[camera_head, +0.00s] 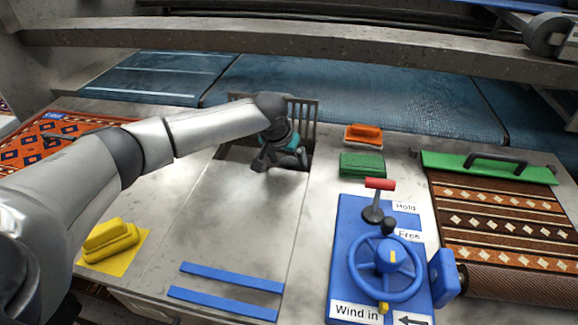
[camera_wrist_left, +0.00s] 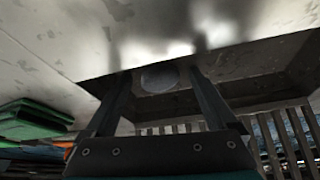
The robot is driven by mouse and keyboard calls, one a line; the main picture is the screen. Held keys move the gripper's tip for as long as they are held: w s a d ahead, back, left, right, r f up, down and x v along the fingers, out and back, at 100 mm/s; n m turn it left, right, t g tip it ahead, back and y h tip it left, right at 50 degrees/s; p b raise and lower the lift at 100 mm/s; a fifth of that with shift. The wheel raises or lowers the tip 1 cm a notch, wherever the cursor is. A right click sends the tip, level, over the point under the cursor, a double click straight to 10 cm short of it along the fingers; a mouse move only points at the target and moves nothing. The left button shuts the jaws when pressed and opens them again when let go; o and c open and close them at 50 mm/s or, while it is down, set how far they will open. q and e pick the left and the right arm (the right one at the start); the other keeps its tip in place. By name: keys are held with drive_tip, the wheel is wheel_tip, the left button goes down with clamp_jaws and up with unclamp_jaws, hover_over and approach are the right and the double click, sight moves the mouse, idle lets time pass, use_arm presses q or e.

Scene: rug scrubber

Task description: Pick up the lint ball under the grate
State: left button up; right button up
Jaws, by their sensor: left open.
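In the left wrist view the lint ball (camera_wrist_left: 159,77) is a grey rounded lump in the recess, in line with the gap between my fingertips. I cannot tell whether the fingers touch it. My left gripper (camera_head: 280,160) is open, over the opening in the metal bench; its two dark fingers also show in the left wrist view (camera_wrist_left: 160,74). The slatted grate (camera_head: 304,108) stands tilted up at the back of the opening, and its slats also show in the wrist view (camera_wrist_left: 298,130). In the head view the lint ball is hidden. My right gripper is not in view.
Right of the opening lie a green pad (camera_head: 362,165) and an orange-handled brush (camera_head: 363,134). A blue panel with a handwheel (camera_head: 385,268) and red-topped lever (camera_head: 377,197) stands front right.

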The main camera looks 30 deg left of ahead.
use_arm(q)
drive_tip(key=c, duration=1.4)
drive_tip(key=shift+r, duration=0.1)
